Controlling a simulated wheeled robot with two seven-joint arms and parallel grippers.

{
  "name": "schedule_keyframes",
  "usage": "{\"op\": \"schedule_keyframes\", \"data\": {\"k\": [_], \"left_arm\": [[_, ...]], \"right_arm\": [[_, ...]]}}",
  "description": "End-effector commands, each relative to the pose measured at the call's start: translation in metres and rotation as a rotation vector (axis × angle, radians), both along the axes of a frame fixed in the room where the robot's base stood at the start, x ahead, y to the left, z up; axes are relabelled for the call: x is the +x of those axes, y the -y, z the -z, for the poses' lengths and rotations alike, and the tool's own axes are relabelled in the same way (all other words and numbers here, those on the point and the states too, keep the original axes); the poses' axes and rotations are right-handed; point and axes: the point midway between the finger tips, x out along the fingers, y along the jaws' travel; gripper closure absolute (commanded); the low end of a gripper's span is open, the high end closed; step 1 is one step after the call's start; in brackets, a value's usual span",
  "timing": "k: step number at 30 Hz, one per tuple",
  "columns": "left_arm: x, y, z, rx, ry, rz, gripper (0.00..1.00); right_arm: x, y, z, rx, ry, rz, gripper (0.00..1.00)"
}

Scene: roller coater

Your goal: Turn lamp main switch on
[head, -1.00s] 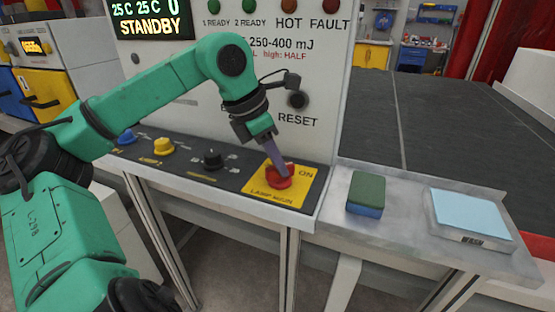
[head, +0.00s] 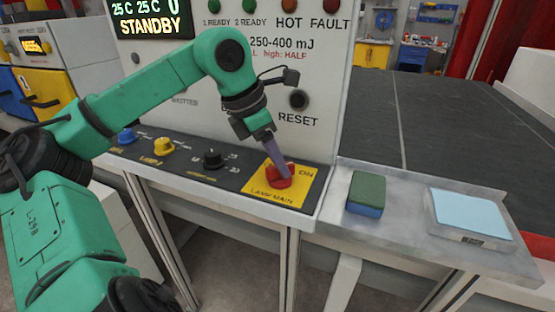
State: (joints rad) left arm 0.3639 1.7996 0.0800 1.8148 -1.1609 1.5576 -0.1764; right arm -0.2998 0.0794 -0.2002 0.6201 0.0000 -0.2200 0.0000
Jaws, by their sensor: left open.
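The lamp main switch is a red rotary knob (head: 281,181) on a yellow plate (head: 295,196) at the right end of the dark control strip. The plate reads "LAMP MAIN" and "ON". My left gripper (head: 281,172) reaches down to the knob from above, its fingertips at the knob's top. It is open around or against the knob; the fingers partly hide it, so I cannot tell its exact angle. The display (head: 150,18) above reads "STANDBY". My right gripper is not in view.
A black knob (head: 212,158), a yellow knob (head: 163,146) and a blue knob (head: 126,136) line the strip to the left. The RESET button (head: 298,99) is above. A green-blue sponge (head: 366,193) and a light blue pad (head: 470,214) lie on the metal shelf at right.

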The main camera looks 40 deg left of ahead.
Motion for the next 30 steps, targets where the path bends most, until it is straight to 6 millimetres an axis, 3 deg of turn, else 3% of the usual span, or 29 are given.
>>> {"op": "schedule_keyframes", "data": {"k": [12,15,19,30], "left_arm": [[-0.037,-0.019,-0.104,0.001,0.005,-0.003,0.47],[-0.044,-0.022,-0.121,0.001,0.003,-0.002,0.47],[-0.048,-0.024,-0.13,-0.002,0.004,0.0,0.47],[-0.048,-0.024,-0.129,-0.001,0.003,0.001,0.47]], "right_arm": [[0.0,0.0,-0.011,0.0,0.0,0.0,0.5],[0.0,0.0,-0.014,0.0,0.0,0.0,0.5],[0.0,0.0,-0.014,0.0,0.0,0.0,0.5],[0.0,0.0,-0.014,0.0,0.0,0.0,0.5]]}}
